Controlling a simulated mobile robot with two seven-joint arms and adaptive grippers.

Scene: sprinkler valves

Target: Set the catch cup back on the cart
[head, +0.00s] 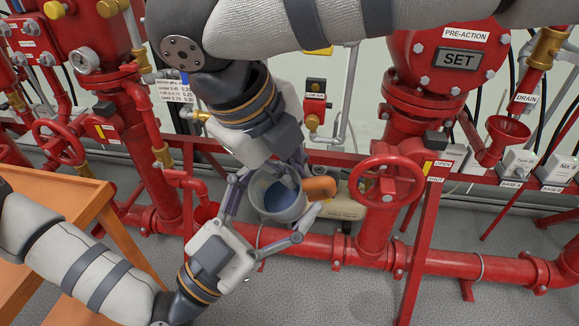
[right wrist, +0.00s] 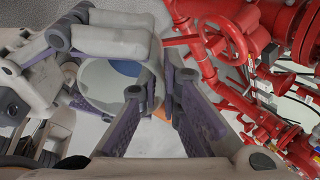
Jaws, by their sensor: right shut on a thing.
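The catch cup (head: 279,200) is a pale grey cup with blue inside and an orange handle (head: 319,187). It is off the floor, between my two grippers. My right gripper (head: 290,168) comes down from above and is shut on the cup; in the right wrist view its purple-padded fingers (right wrist: 153,95) reach the cup (right wrist: 100,80), partly hiding it. My left gripper (head: 263,222) comes from below left, its fingers spread apart around the cup's near left side. Whether they touch it is unclear. The orange cart (head: 75,205) stands at the left, partly hidden by my left arm.
Red pipes run behind the cup and across the floor. A red handwheel (head: 387,181) stands to its right, with a red funnel (head: 507,130) farther right. A second handwheel (head: 58,142) is near the cart. Grey floor (head: 340,290) is bare in front.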

